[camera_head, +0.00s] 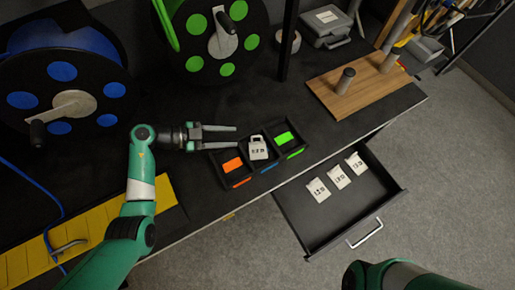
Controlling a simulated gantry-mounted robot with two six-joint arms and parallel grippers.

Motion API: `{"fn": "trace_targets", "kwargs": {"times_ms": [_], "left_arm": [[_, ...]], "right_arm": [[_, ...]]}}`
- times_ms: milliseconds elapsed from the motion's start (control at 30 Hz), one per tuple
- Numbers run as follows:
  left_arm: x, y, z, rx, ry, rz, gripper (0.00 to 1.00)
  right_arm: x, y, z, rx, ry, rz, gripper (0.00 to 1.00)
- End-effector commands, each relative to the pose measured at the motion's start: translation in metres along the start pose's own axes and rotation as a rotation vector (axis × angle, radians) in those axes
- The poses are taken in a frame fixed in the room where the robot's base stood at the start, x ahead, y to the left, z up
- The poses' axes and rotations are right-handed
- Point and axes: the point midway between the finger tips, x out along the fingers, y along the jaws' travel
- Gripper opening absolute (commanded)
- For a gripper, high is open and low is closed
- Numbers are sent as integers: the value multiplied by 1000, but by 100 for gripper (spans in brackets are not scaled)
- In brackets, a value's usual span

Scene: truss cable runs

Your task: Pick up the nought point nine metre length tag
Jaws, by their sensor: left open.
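Three white tags lie apart in the open drawer (379,200): a left one (318,190), a middle one (339,177) and a right one (356,163). A fourth white tag (258,148) with a loop at its top is in the middle compartment of a small black tray. The print on the tags is too small to read surely, so I cannot tell which is the 0.9 metre one. My left gripper (236,136) is open and empty, just left of the fourth tag and above the orange compartment's back edge. My right gripper is out of view.
The tray has an orange pad (232,165) at left and a green pad (285,138) at right. A blue reel (62,85) and a green reel (222,35) stand behind. A wooden board (358,92) with two posts is at right. A yellow strip (100,222) lies at left.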

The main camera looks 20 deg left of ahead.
Motion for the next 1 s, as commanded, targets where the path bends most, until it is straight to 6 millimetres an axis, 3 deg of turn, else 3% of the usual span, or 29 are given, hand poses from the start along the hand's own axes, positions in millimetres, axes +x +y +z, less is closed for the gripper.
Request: {"fn": "trace_targets", "kwargs": {"times_ms": [100,333,600,867,1000], "left_arm": [[19,1,2,2,0,1,45],[28,1,2,1,0,1,45],[71,2,5,2,0,1,45],[74,0,1,1,0,-1,45],[74,0,2,1,0,-1,21]], "right_arm": [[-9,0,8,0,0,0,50],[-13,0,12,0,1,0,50],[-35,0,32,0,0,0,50],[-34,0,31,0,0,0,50],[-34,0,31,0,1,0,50]]}}
